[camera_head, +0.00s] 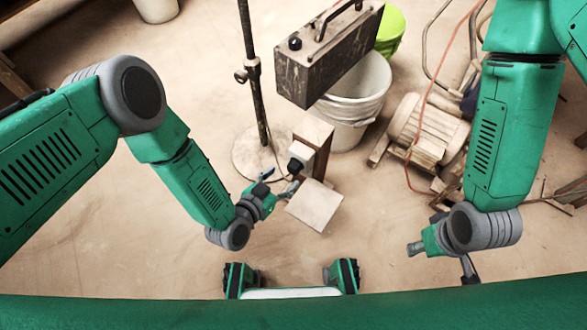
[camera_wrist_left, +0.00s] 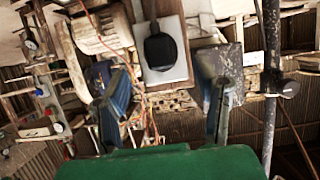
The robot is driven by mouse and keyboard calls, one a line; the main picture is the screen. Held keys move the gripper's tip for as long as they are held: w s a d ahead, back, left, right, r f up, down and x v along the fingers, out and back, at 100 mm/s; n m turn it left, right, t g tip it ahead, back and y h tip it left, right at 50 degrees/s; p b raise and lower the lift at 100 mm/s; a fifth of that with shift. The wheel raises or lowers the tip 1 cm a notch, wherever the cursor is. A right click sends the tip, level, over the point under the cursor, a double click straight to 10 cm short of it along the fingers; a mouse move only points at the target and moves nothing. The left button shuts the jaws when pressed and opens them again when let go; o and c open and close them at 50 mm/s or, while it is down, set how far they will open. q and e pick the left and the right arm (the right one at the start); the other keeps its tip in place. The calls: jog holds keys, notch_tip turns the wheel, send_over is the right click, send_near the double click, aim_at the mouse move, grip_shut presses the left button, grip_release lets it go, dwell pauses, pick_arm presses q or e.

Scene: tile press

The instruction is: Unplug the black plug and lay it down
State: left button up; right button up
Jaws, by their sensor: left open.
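The black plug (camera_head: 295,166) sits in a white socket plate (camera_head: 303,153) on the side of a wooden post (camera_head: 318,138). In the left wrist view the plug (camera_wrist_left: 160,50) is dark and squarish, seated against the pale plate (camera_wrist_left: 172,72). My left gripper (camera_head: 279,184) is open and empty, just short of the plug on its near left side. In the left wrist view its two fingers (camera_wrist_left: 165,98) stand apart, with the plug beyond and between them. A pale flat board (camera_head: 314,205) lies near the post. My right gripper (camera_head: 440,247) is far right; its fingers are unclear.
A dark metal case (camera_head: 328,58) is behind the post, above a white bucket (camera_head: 357,98). A black stand (camera_head: 253,80) rises behind the left gripper. A motor-like machine (camera_head: 428,128) with an orange cable is at right. The floor at front left is clear.

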aim_at(291, 170)
pick_arm(q)
jog(key=b+x, duration=0.2)
jog(key=x, duration=0.2)
jog(key=shift+f, duration=0.1)
jog(key=shift+b+x, duration=0.65)
jog(key=shift+x, duration=0.25)
pick_arm(e)
jog(key=shift+f, duration=2.1)
jog(key=shift+r, duration=0.15)
pick_arm(q)
grip_shut()
